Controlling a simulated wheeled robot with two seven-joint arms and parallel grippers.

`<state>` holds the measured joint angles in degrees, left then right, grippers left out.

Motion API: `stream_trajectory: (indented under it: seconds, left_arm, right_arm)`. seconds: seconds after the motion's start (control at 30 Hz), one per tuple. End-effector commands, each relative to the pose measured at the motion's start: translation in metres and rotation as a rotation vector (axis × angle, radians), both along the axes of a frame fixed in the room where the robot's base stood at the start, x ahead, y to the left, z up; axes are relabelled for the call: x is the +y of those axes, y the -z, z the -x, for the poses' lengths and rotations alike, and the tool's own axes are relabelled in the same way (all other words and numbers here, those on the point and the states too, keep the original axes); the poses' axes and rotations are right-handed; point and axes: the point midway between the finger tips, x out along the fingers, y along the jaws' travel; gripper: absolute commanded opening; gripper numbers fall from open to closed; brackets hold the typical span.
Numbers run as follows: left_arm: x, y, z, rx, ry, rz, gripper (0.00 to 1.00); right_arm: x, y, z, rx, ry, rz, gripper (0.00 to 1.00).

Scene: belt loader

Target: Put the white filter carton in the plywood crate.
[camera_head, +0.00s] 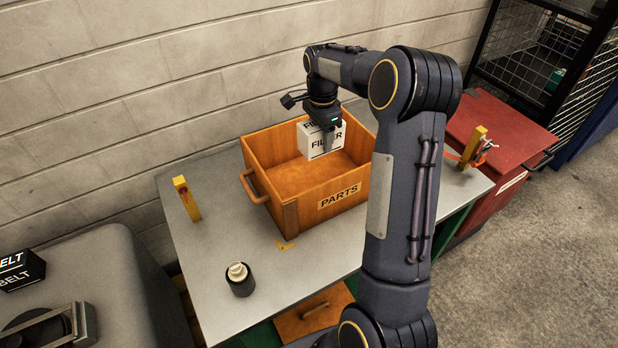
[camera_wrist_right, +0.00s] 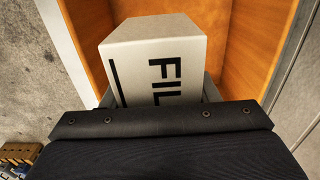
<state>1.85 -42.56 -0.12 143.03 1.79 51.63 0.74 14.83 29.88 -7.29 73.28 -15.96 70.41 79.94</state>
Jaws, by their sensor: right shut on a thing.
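The white filter carton (camera_head: 318,144) has black FILTER lettering and is inside the outline of the plywood crate (camera_head: 338,193), near its back wall. My right gripper (camera_head: 326,148) reaches down into the crate from above and is shut on the carton. In the right wrist view, the carton (camera_wrist_right: 155,55) sits between the fingers, with the orange crate wall (camera_wrist_right: 255,45) behind it. I cannot tell whether the carton's underside touches the crate floor. The crate is marked PARTS and otherwise looks empty. My left gripper does not show.
The crate stands on a grey table (camera_head: 225,255) with yellow posts (camera_head: 187,198) at its ends. A dark cup with a white top (camera_head: 240,278) stands at the front left. A red cabinet (camera_head: 500,135) is on the right, and a block wall runs behind.

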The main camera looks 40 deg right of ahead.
Motion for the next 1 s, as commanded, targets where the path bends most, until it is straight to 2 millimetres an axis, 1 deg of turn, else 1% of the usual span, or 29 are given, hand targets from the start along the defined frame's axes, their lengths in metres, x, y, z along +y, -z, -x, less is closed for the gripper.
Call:
stream_trajectory:
  seconds: [0.03, 0.27, 0.3, 0.5, 0.53, 0.6, 0.73, 0.9, 1.0]
  left_arm:
    - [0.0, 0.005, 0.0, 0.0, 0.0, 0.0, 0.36]
    - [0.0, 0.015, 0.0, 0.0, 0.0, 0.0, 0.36]
    - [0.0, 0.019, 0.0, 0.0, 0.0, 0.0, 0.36]
    - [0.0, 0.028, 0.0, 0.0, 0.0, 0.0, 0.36]
    - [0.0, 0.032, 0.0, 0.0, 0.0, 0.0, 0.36]
    - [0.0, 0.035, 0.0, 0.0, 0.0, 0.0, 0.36]
    - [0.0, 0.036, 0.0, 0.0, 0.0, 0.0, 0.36]
    - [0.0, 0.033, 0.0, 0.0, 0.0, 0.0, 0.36]
    - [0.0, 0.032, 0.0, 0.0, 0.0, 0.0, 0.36]
  right_arm:
    - [0.0, 0.007, 0.0, 0.0, 0.0, 0.0, 0.23]
    - [0.0, 0.026, 0.0, 0.0, 0.0, 0.0, 0.23]
    - [0.0, 0.033, 0.0, 0.001, 0.0, 0.0, 0.23]
    - [0.0, 0.051, 0.0, 0.0, 0.0, -0.001, 0.23]
    - [0.0, 0.059, 0.0, 0.001, 0.001, -0.001, 0.23]
    - [0.0, 0.065, 0.0, -0.001, 0.001, 0.0, 0.23]
    - [0.0, 0.078, 0.0, 0.003, 0.001, 0.0, 0.23]
    - [0.0, 0.11, 0.001, 0.004, 0.0, -0.001, 0.23]
    - [0.0, 0.124, 0.001, 0.003, 0.0, -0.001, 0.23]
